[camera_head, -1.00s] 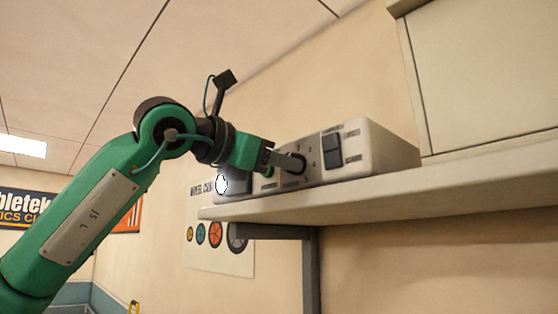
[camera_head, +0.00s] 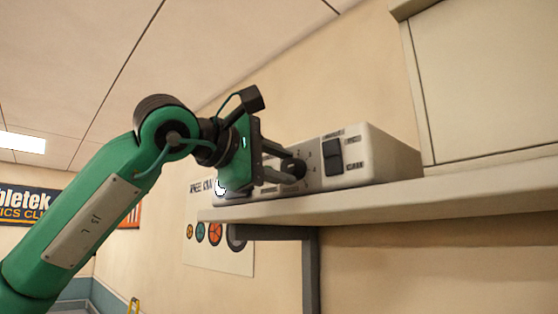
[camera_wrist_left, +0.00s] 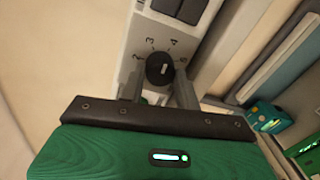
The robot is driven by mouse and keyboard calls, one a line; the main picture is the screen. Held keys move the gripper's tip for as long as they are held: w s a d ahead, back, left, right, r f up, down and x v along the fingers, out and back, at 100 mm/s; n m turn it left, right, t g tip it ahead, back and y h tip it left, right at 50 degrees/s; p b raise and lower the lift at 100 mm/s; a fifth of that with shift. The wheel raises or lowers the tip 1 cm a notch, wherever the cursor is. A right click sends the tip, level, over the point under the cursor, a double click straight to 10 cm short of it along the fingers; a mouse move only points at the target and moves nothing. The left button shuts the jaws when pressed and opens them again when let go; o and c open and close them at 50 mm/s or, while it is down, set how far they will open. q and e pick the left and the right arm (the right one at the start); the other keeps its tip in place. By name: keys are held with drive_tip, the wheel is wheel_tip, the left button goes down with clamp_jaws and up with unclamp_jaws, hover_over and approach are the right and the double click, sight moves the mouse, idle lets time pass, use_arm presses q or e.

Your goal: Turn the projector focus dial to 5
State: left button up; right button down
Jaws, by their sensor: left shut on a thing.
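The projector (camera_head: 372,152) is a pale box on a wall shelf, with a black switch on its front. Its black focus dial (camera_head: 299,168) sits left of the switch, partly hidden by my fingers in the head view. In the left wrist view the dial (camera_wrist_left: 157,74) has a white pointer mark, with the numbers 2, 3, 4 and 5 around it. The mark lies nearly along the picture's vertical; I cannot tell exactly which number it points to. My left gripper (camera_head: 294,167) is shut on the dial, one finger on each side. My right gripper is not in view.
The shelf (camera_head: 420,200) runs under the projector, with a dark bracket (camera_head: 311,270) below. A pale cabinet (camera_head: 485,85) hangs at the upper right. A poster (camera_head: 218,250) is on the wall below. The left wrist view shows a teal object (camera_wrist_left: 268,117) at the right.

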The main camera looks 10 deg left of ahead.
use_arm(q)
drive_tip(key=m, duration=0.3)
drive_tip(key=shift+d+p, duration=0.1)
drive_tip(key=shift+p, duration=0.3)
drive_tip(key=m, duration=0.3)
drive_tip(key=shift+m+t+y+p, duration=0.3)
drive_tip(key=shift+m+t+p, duration=0.1)
drive_tip(key=m, duration=0.4)
drive_tip(key=shift+f+p, duration=0.1)
drive_tip(key=shift+p, duration=0.3)
drive_tip(key=shift+m, duration=0.4)
drive_tip(key=shift+d+f, duration=0.1)
drive_tip(key=o, duration=1)
drive_tip(key=shift+c, duration=0.2)
drive_tip(key=shift+s, duration=0.1)
